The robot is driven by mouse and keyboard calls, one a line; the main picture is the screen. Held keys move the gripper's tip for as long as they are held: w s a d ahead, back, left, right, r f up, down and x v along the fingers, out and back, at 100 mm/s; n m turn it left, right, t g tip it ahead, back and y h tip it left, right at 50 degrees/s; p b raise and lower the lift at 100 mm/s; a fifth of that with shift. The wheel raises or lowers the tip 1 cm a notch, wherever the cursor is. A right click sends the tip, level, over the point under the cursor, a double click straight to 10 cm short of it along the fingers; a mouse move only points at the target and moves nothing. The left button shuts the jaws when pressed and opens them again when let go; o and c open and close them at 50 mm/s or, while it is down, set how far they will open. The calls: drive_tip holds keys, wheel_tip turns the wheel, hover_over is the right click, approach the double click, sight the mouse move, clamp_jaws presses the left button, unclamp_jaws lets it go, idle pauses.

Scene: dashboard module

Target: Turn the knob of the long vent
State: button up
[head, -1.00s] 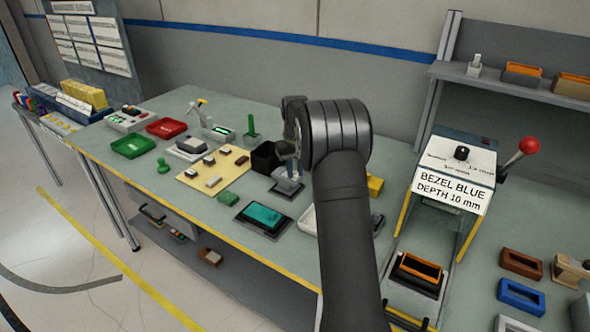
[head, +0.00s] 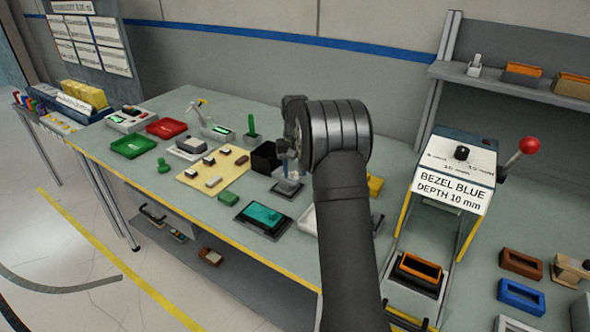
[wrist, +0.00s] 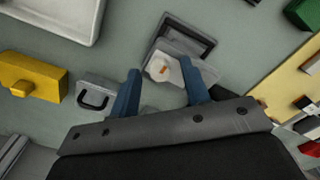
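I cannot tell for sure that this part is the long vent. My gripper (wrist: 160,67) has two blue fingers standing apart, with the knob showing between and just beyond their tips. I cannot tell whether they touch it. In the head view my gripper (head: 288,170) points down over the same holder (head: 284,190), and my arm partly covers that area.
A yellow block (wrist: 32,76) and a grey piece with a dark handle (wrist: 96,96) lie left in the wrist view, below a white tray (wrist: 88,20). In the head view, a black bin (head: 265,157) stands behind the holder and a teal-screened device (head: 263,216) lies in front.

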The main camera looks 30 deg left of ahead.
sight(295, 173)
wheel_tip(295, 173, up, 17)
drive_tip(key=shift+r, duration=0.2)
idle(0.5)
drive_tip(key=shift+f, duration=0.1)
idle(0.3)
wheel_tip(295, 173, down, 17)
drive_tip(key=shift+f, duration=0.2)
idle(0.4)
drive_tip(key=shift+r, duration=0.15)
